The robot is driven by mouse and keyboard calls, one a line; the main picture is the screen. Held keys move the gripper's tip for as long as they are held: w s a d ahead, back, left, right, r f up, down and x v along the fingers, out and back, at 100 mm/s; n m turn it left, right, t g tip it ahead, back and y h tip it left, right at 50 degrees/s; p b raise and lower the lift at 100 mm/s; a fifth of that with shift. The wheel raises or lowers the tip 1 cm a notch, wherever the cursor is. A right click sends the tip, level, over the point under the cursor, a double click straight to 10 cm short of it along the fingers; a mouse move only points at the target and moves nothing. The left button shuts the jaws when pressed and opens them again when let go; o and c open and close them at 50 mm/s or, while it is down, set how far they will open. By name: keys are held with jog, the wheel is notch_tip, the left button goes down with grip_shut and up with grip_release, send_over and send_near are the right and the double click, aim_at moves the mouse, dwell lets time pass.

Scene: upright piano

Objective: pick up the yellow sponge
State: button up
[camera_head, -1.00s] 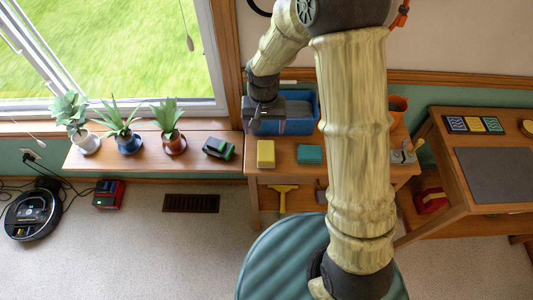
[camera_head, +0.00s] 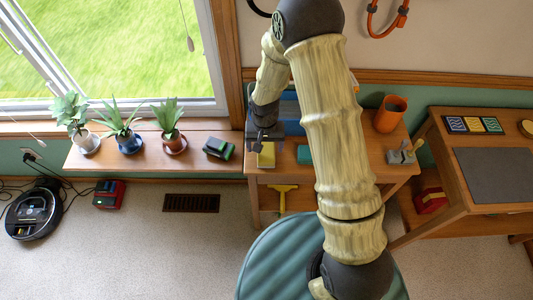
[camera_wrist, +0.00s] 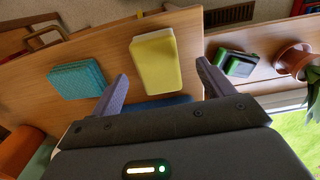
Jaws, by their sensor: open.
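The yellow sponge (camera_head: 266,158) lies on the wooden shelf-table below the wall, partly hidden by my gripper in the head view. In the wrist view the sponge (camera_wrist: 156,63) is a whole yellow block with a paler side. My gripper (camera_wrist: 163,85) is open, its two fingers spread and pointing toward the sponge. The sponge lies ahead of the gap between the fingertips, with nothing held. In the head view my gripper (camera_head: 264,143) hangs at the sponge's far edge.
A green and black block (camera_head: 218,148) is on the sill to the left. A blue bin (camera_head: 292,114) stands behind, and an orange cup (camera_head: 390,114) is to the right.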

aim_at(266, 150)
jog(key=shift+w+d+f+p, duration=0.1)
jog(key=shift+w+f+p, duration=0.1)
jog(key=shift+f, duration=1.1)
jog(key=shift+w+d+f+p, duration=0.1)
jog(key=shift+f+p, duration=0.1)
jog(key=shift+f, duration=1.05)
jog(key=c, duration=1.1)
jog(key=shift+r, duration=0.1)
notch_tip(266, 150, up, 10)
jog(key=shift+f+b, duration=0.1)
jog(key=shift+b, duration=0.25)
